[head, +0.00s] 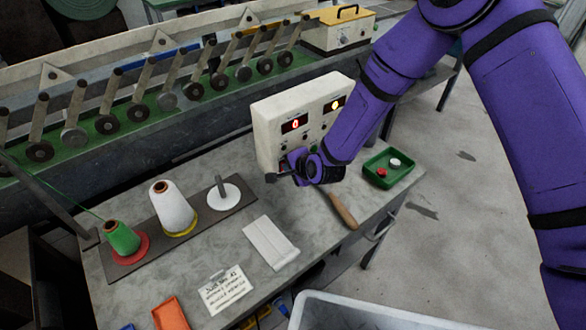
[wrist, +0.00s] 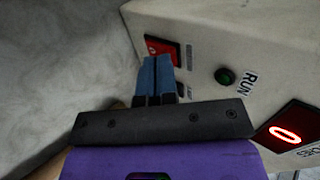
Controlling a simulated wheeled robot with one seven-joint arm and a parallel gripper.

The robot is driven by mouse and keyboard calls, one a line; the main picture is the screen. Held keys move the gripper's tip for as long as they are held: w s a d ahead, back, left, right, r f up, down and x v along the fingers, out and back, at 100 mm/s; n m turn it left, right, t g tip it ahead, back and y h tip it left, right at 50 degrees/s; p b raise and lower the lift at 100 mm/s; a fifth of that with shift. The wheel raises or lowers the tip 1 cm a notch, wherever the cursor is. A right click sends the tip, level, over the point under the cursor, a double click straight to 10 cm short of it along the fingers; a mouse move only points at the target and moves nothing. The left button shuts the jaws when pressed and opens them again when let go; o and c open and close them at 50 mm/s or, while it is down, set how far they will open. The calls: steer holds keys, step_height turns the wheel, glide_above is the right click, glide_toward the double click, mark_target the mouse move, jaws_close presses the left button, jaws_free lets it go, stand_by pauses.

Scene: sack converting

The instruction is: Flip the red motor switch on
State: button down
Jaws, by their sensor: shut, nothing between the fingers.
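A beige control box (head: 268,128) stands at the back of the grey table. In the wrist view a red switch (wrist: 176,49) with a pale mark sits on the box's face (wrist: 215,30), its lower part hidden by my fingers. My gripper (wrist: 157,60) is shut and empty, its blue fingertips overlapping the lower edge of the switch in that view. I cannot tell whether they touch it. In the head view my gripper (head: 270,178) is low in front of the box, and the switch is not clearly visible there.
Near the switch are a green RUN button (wrist: 225,75) and a lit red display (wrist: 286,134). A green tray (head: 388,180) and a wooden-handled tool (head: 345,211) lie to the right. A white cone (head: 172,208) and a green cone (head: 121,237) stand left.

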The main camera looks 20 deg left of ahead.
steer(key=shift+w+a+r, duration=0.1)
steer(key=shift+w+a, duration=0.1)
steer(key=shift+a, duration=0.05)
steer(key=shift+r, duration=0.15)
steer(key=shift+r, duration=0.65)
steer(key=shift+d, duration=0.1)
